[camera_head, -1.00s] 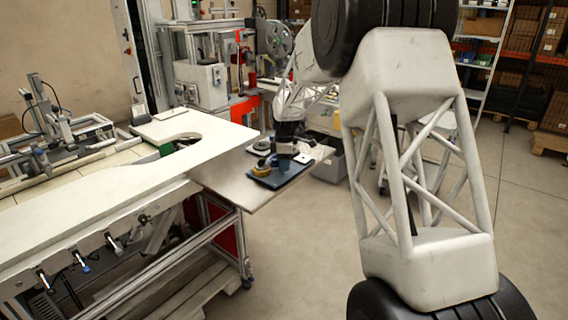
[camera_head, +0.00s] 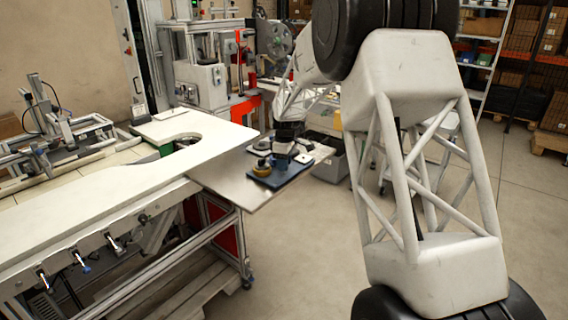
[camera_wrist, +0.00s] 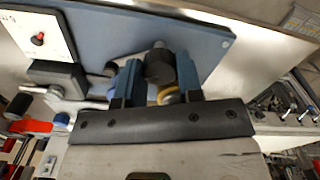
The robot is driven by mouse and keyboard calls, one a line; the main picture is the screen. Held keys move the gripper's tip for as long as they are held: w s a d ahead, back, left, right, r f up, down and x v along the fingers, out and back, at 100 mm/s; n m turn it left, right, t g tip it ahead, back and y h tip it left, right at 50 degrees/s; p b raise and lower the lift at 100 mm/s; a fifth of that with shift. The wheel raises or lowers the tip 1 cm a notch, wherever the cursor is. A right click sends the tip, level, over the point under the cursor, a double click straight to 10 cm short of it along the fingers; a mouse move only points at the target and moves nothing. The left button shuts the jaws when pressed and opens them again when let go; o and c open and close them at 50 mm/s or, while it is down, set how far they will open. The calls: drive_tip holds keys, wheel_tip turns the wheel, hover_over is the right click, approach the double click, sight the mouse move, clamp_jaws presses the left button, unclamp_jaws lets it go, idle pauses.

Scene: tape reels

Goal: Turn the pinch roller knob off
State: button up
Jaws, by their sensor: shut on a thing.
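The blue panel (camera_head: 288,176) lies on a metal shelf at the end of the white bench; it also fills the top of the wrist view (camera_wrist: 110,30). A dark round knob (camera_wrist: 159,66) stands on the panel. My gripper (camera_wrist: 157,68) has its two blue fingers on either side of this knob and is shut on it. In the head view my gripper (camera_head: 282,162) is over the panel; the knob is hidden there. A yellow roller (camera_head: 262,169) sits at the panel's left; part of its ring (camera_wrist: 168,95) shows behind the fingers.
A white plate with a red button (camera_wrist: 38,39) lies at the upper left of the wrist view. The white bench (camera_head: 110,195) is left of the panel. A grey machine (camera_head: 203,82) stands behind. The floor at the front right is clear.

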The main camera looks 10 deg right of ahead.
drive_tip(key=m, duration=0.3)
drive_tip(key=shift+m, duration=2.2)
drive_tip(key=o, duration=0.9)
drive_tip(key=shift+r, duration=0.15)
drive_tip(key=shift+r, duration=3.8)
